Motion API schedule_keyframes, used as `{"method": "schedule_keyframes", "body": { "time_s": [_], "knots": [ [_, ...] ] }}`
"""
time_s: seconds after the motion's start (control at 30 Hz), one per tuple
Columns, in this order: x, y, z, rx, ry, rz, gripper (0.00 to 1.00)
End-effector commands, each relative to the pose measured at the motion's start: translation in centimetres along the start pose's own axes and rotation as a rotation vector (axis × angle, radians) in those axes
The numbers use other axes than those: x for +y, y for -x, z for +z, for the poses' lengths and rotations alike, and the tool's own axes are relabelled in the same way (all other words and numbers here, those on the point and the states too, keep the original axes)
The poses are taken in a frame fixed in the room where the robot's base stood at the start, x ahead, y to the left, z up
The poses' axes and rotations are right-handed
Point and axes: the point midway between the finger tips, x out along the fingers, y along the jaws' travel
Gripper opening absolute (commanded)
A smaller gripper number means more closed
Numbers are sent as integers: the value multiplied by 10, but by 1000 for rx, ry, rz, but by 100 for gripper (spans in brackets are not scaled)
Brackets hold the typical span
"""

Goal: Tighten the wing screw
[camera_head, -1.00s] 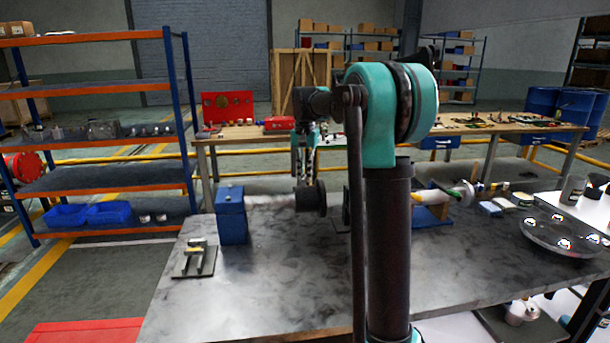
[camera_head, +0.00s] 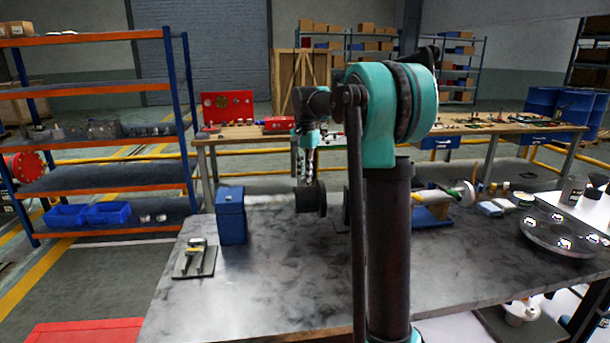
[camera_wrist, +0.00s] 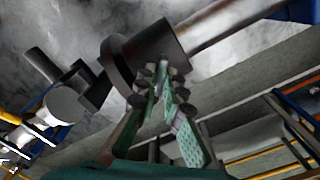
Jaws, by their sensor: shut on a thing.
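My gripper (camera_head: 309,178) points down at a dark round flanged part (camera_head: 311,200) standing over the grey bench. In the wrist view, my gripper (camera_wrist: 163,82) has its two green-padded fingers closed together at the tips. They are shut on a small grey piece (camera_wrist: 163,65), which I take to be the wing screw, at the side of the dark cylinder (camera_wrist: 152,50). The fingertips hide most of the screw, so its wings and how far in it sits cannot be told. In the head view it is too small to make out.
A blue block (camera_head: 231,215) stands left of the gripper, with a small metal fixture (camera_head: 195,259) on a plate near it. To the right are a blue stand (camera_head: 432,216) and a round disc (camera_head: 562,232). The bench's front middle (camera_head: 270,290) is clear.

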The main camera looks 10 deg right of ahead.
Motion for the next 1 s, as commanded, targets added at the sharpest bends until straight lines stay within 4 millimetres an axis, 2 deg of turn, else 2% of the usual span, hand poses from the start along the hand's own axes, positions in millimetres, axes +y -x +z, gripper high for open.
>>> {"method": "schedule_keyframes", "body": {
  "time_s": [0.07, 0.1, 0.23, 0.27, 0.53, 0.67, 0.77, 1.0],
  "knots": [
    [0, 0, -1, 2, 0, -1, 0],
    [0, 0, -1, 2, 0, -1, 12],
    [0, 0, 0, 1, 0, -1, 28],
    [0, 0, 0, 1, 0, -1, 29],
    [0, 1, 0, 0, 1, 0, 29],
    [0, 9, 0, 0, 1, 0, 29],
    [0, 24, 0, 0, 1, 0, 29],
    [0, 74, 0, 0, 1, 0, 29]
  ]
}}
